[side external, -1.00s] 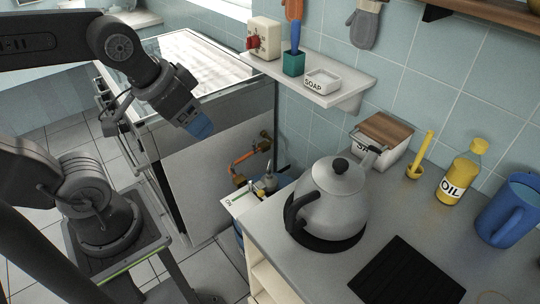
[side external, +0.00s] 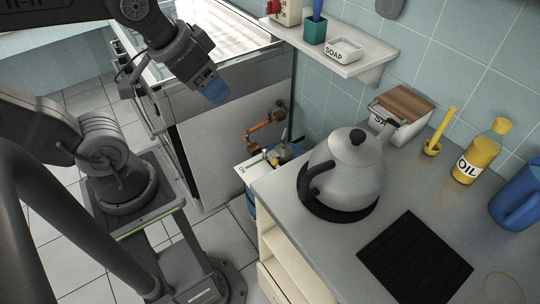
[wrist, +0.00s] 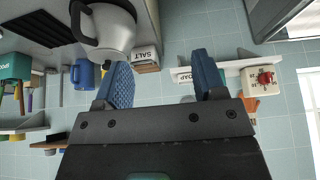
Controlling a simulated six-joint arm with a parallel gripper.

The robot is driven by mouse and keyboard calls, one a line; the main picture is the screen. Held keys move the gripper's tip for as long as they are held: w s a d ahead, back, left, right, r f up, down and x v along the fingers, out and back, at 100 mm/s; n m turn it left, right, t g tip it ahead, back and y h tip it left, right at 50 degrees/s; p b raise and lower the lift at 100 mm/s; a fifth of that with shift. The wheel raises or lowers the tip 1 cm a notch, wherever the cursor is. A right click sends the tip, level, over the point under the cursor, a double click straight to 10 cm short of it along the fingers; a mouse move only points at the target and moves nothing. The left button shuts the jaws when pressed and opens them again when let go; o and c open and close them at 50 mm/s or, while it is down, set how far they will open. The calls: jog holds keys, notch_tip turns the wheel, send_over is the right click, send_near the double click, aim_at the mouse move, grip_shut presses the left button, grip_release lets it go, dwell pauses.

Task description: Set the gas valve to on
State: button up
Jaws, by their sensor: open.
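The gas valve (side external: 272,157) sits low in the gap between the oven and the counter, in the side external view. A white plate (side external: 250,171) with a dark marking lies beside it. A copper pipe (side external: 264,126) with brass fittings runs above it. The valve is small and partly hidden, so I cannot tell its handle's setting. My gripper (side external: 215,92) is above and to the left of the valve in the picture, clear of it. Its blue fingers also show in the wrist view (wrist: 163,82), spread apart with nothing between them. The valve does not show in the wrist view.
A kettle (side external: 345,172) stands on the counter beside the gap. The oven (side external: 228,150) borders the gap on the left. A shelf (side external: 335,58) with a soap dish (side external: 345,48) overhangs behind. A salt box (side external: 401,112) and oil bottle (side external: 476,158) stand farther right.

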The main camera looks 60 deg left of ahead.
dwell(0.4)
jog(key=shift+c, duration=0.8)
jog(key=n+g+y, duration=0.1)
jog(key=n+g, duration=0.8)
jog(key=n, duration=0.5)
send_over(276, 159)
jog(key=w+d, duration=0.1)
jog(key=w, duration=0.3)
notch_tip(276, 159, down, 34)
jog(key=r, duration=0.1)
jog(key=x, duration=1.5)
jog(key=shift+w+d, duration=0.15)
jog(key=shift+d, duration=0.05)
